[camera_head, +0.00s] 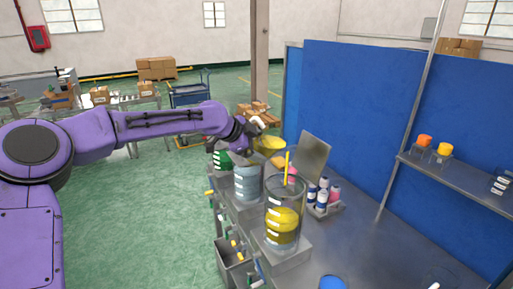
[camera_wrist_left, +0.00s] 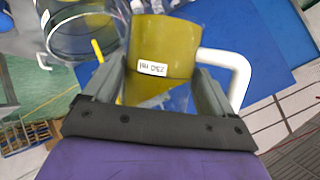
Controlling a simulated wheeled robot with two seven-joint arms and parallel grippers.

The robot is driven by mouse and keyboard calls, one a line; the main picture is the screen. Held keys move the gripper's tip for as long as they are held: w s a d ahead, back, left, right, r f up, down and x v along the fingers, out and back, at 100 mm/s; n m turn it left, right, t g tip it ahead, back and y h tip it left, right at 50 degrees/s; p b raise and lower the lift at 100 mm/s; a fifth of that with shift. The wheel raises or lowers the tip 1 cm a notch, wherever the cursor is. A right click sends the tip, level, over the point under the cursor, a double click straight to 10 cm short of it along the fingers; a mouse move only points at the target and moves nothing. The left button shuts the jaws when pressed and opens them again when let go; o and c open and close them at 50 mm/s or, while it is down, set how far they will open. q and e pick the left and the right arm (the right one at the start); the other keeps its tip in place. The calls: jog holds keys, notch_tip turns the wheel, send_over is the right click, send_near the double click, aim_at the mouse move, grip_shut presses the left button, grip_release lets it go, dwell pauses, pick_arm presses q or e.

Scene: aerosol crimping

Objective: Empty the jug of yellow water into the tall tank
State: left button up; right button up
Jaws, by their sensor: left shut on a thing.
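My left gripper (camera_head: 252,136) is shut on the jug of yellow water (camera_head: 269,143), holding it in the air behind the tall tank. In the left wrist view the jug (camera_wrist_left: 163,50) sits between the fingers (camera_wrist_left: 150,98), with its white handle at the right and a small label. Yellow fills most of what shows of it. I cannot tell how far it is tilted. The tall clear tank (camera_head: 270,205) stands on a grey stand and holds yellow liquid in its lower part. A thin yellow rod-like shape rises above its rim. My right gripper is not in view.
A tank of pale blue liquid (camera_head: 247,184) stands behind the tall tank. Small bottles in a rack (camera_head: 323,208) stand to the right, before a grey panel (camera_head: 312,160). A blue round thing (camera_head: 332,283) lies at the front. The bench (camera_head: 375,245) is mostly clear at right.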

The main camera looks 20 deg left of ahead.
aim_at(275, 150)
pick_arm(q)
jog(key=shift+f+m+y+b, duration=0.35)
jog(key=shift+y+b, duration=0.15)
jog(key=shift+b, duration=0.65)
jog(key=shift+d+f+m+t+y+b, duration=0.25)
jog(key=shift+y+b, duration=0.35)
jog(key=shift+b, duration=1.2)
jog(key=shift+m+y+b, duration=0.3)
jog(key=shift+s+d+f+m+t+y+b, duration=0.1)
jog(key=shift+d+m+t+y+b, duration=0.15)
jog(key=shift+y+b, duration=0.25)
jog(key=shift+s+d+m+t+y+b, duration=0.1)
jog(key=shift+d+m+y+b, duration=0.25)
jog(key=shift+y+b, duration=0.15)
jog(key=shift+s+d+f+m+t+y+b, duration=0.1)
jog(key=shift+s+d+m+t+y+b, duration=0.1)
jog(key=shift+d+m+t+y+b, duration=0.7)
jog(key=shift+s+d+r+m+t+y+b, duration=0.2)
jog(key=shift+d+r+m+y+b, duration=0.3)
jog(key=shift+d+y+b, duration=0.45)
jog(key=shift+s+d+r+m+t+y+b, duration=0.2)
jog(key=shift+d+r+m+y+b, duration=0.35)
jog(key=shift+b, duration=0.65)
jog(key=shift+a+f, duration=0.1)
